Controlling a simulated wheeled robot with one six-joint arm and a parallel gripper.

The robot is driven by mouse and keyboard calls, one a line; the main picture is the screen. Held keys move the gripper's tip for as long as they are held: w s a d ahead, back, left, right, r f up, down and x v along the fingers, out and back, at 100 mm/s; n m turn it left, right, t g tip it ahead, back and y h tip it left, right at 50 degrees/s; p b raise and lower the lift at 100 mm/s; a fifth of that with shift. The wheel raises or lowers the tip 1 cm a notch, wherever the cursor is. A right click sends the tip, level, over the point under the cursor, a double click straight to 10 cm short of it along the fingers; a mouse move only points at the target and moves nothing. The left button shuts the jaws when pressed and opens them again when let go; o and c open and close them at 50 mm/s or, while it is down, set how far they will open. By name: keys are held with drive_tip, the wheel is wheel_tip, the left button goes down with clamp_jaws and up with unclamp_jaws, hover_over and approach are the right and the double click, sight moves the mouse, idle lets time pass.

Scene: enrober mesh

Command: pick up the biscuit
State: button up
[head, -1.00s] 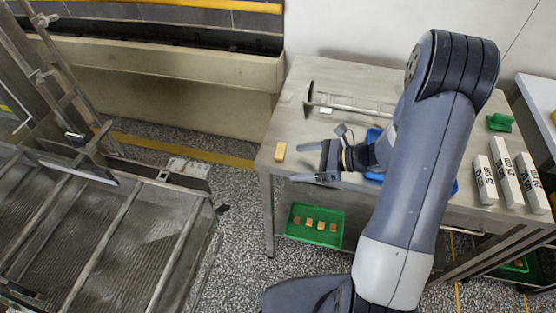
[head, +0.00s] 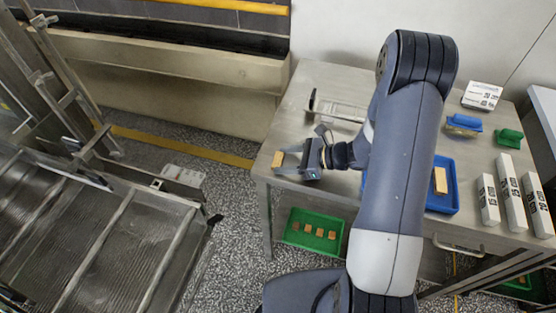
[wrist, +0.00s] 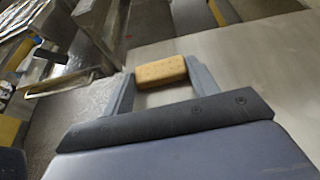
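A tan, oblong biscuit (head: 278,159) lies near the left edge of the steel table (head: 325,85). In the wrist view the biscuit (wrist: 160,71) lies across the space between my fingertips, its ends close to both fingers. My gripper (head: 286,161) is low over the table with its fingers spread and pointing left at the biscuit. In the wrist view my gripper (wrist: 160,74) looks open; I cannot tell whether either finger touches the biscuit.
A blue tray (head: 434,205) holding another biscuit (head: 440,181) is partly hidden behind my arm. White boxes (head: 512,190) stand at the right. A metal stand (head: 340,108) lies behind my gripper. A green tray (head: 295,238) with several brown pieces sits below the table.

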drive_tip(key=shift+c, duration=1.1)
wheel_tip(320, 180, up, 10)
drive_tip(key=w+d+m+t+h, duration=0.6)
drive_tip(key=d+m+t+h, duration=0.2)
drive_tip(key=d+m+t, duration=0.1)
drive_tip(key=shift+w+d+r+m+h+b, duration=0.4)
drive_tip(key=shift+d+m, duration=0.15)
drive_tip(key=shift+m, duration=0.65)
